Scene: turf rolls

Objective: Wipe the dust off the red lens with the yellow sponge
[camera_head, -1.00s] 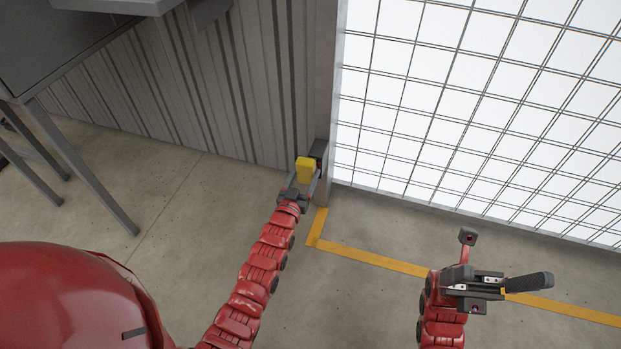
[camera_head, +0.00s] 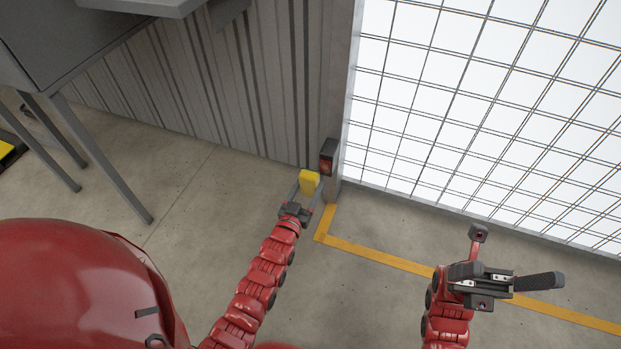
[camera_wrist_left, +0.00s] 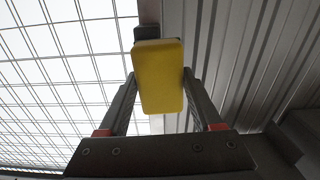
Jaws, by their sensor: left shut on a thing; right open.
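The yellow sponge (camera_head: 309,181) is held upright between the fingers of my left gripper (camera_head: 307,189). In the left wrist view the sponge (camera_wrist_left: 159,76) fills the space between both fingers (camera_wrist_left: 160,88). The red lens (camera_head: 327,165) is on the face of a dark box on a short post by the gate's edge. The sponge is a little left of and below the lens and looks apart from it. Whether dust is on the lens is too small to tell. My right gripper (camera_head: 484,279) is open and empty, over the floor at the right.
A corrugated grey wall (camera_head: 225,85) stands behind, and a bright gridded panel (camera_head: 480,100) is right of the post. A yellow line (camera_head: 380,258) marks the floor. A grey cabinet on legs (camera_head: 85,45) stands at the left.

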